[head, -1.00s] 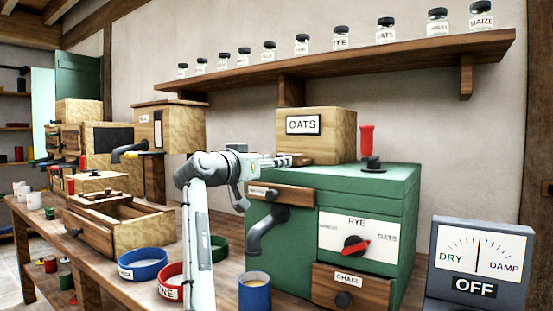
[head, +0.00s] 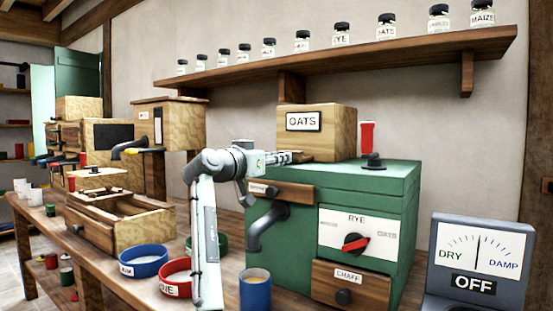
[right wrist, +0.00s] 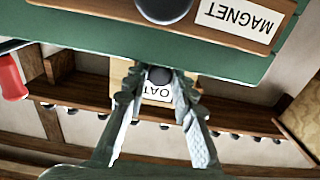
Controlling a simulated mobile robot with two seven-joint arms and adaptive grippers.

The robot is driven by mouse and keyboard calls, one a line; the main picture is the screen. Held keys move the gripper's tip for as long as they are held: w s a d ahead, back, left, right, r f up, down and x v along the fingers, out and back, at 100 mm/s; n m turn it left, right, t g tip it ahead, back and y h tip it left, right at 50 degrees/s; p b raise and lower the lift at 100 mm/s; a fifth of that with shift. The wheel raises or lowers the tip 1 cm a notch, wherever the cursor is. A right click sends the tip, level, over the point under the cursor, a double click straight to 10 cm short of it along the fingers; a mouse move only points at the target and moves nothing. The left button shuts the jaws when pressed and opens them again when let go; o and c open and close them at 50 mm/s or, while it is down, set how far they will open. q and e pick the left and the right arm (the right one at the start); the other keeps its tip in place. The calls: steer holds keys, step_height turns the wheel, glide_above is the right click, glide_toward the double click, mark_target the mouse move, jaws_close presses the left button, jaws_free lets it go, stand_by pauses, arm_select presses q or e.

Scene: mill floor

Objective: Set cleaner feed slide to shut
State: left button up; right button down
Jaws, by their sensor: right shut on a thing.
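The green cleaner (head: 300,215) stands on the bench with the wooden OATS hopper (head: 340,142) on its top. A short wooden slide (head: 301,156) shows at the left foot of the hopper. My right gripper (head: 287,157) is at this slide. In the right wrist view, which is upside down, my right gripper (right wrist: 160,80) is shut on a dark round knob (right wrist: 160,75) in front of the OATS label (right wrist: 157,93). The fingers partly hide the slide, so how far it is in cannot be told. My left gripper is not in view.
The MAGNET drawer (right wrist: 180,12) lies just below the gripper. A red handle (head: 367,137) stands on the cleaner's top. The selector dial (head: 355,243) and CHAFF drawer (head: 350,287) are on its front. A blue cup (head: 255,292) and bowls stand near my forearm.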

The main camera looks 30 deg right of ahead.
steer(key=shift+d, duration=0.3)
steer(key=x, duration=0.4)
steer(key=shift+w+d+p, duration=0.15)
steer(key=shift+d+p, duration=0.05)
steer(key=shift+p, duration=0.15)
steer(key=shift+w+d+r, duration=0.1)
steer(key=shift+d, duration=0.05)
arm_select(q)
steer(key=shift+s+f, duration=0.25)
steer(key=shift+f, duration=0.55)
arm_select(e)
steer(key=shift+r, duration=0.1)
steer(key=c, duration=1.5)
jaws_free()
steer(key=shift+c, duration=0.2)
steer(key=shift+o, duration=1.2)
steer(key=shift+d, duration=0.15)
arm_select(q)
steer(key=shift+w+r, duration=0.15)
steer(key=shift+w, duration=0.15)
